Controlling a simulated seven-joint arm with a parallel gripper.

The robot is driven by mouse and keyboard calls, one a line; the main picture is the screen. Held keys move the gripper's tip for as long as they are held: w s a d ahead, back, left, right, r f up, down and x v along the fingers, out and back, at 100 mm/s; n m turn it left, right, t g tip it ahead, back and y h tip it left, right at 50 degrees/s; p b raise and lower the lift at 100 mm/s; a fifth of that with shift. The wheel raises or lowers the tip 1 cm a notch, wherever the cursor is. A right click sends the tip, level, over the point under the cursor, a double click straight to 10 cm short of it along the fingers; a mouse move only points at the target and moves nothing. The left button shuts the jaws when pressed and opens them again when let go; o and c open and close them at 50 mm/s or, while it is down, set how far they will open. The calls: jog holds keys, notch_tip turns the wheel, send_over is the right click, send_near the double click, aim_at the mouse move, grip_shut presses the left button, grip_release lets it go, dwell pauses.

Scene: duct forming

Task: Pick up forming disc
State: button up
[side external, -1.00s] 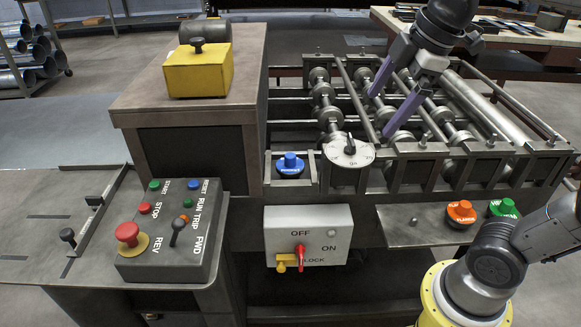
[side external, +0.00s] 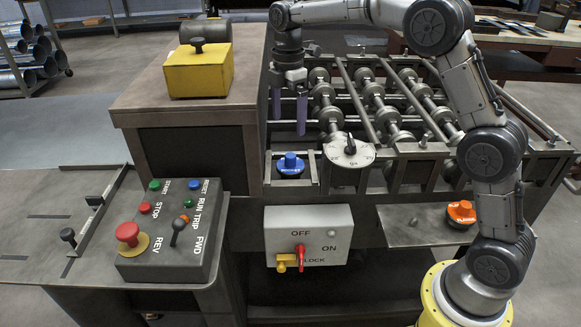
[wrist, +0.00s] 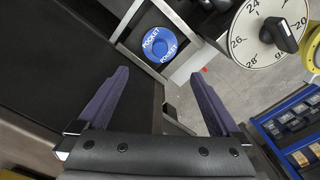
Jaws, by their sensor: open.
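A blue disc with a raised knob (side external: 290,165) sits in a small holder at the front of the machine, left of the gauge dial. In the wrist view the blue disc (wrist: 160,45) reads "POCKET" and lies ahead of and between the fingertips. My gripper (side external: 288,126) is open and empty, pointing down above and behind the blue disc, not touching it. Its two purple fingers also show in the wrist view (wrist: 160,74). An orange disc (side external: 461,212) sits on the right shelf. The green disc beside it is hidden by my arm.
The gauge dial (side external: 349,151) stands close to the right of the blue disc; the roller shafts (side external: 378,98) lie behind it. A tall cabinet (side external: 190,115) with a yellow block (side external: 198,71) borders the left. A switch box (side external: 307,236) is below.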

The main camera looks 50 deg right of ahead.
aim_at(289, 155)
jog(key=f, duration=1.2)
jog(key=shift+d+f, duration=0.2)
jog(key=shift+f, duration=0.1)
jog(key=c, duration=1.5)
jog(key=shift+r, duration=0.1)
jog(key=shift+c, duration=0.3)
